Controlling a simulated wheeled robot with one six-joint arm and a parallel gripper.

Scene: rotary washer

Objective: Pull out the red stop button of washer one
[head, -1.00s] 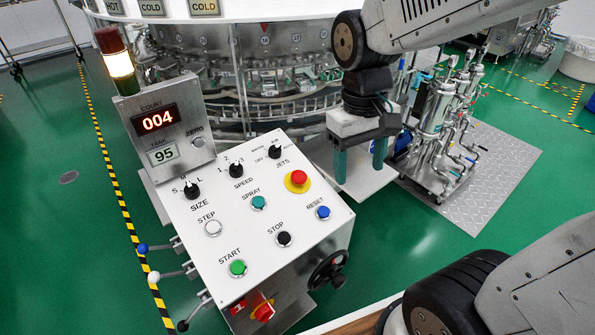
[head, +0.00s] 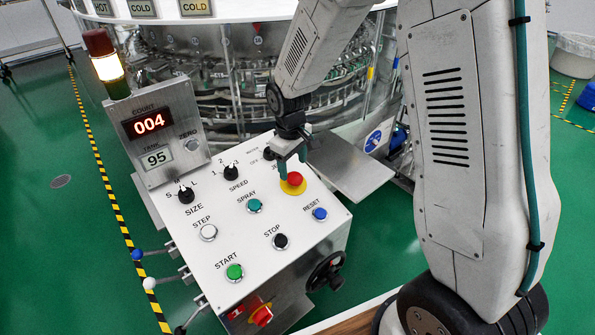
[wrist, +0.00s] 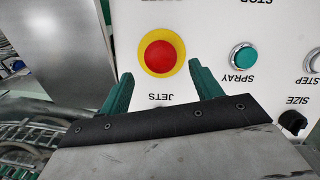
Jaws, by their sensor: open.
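The red stop button (head: 294,179) is a round mushroom head on a yellow disc near the upper right of the sloped white panel. It also shows in the wrist view (wrist: 161,55), whole and unobstructed. My gripper (head: 290,162) is open, with its green fingers just behind the button in the head view. In the wrist view my gripper (wrist: 160,80) has one fingertip to each side of the button's lower edge, with nothing between them. I cannot tell how close the fingers are to the panel, or whether the button is in or out.
The white panel (head: 225,210) carries a teal spray button (head: 254,206), a blue reset button (head: 320,214), a black stop button (head: 280,241) and several knobs. A display box (head: 157,130) stands at the panel's back left. A black handwheel (head: 326,271) sticks out at its right side.

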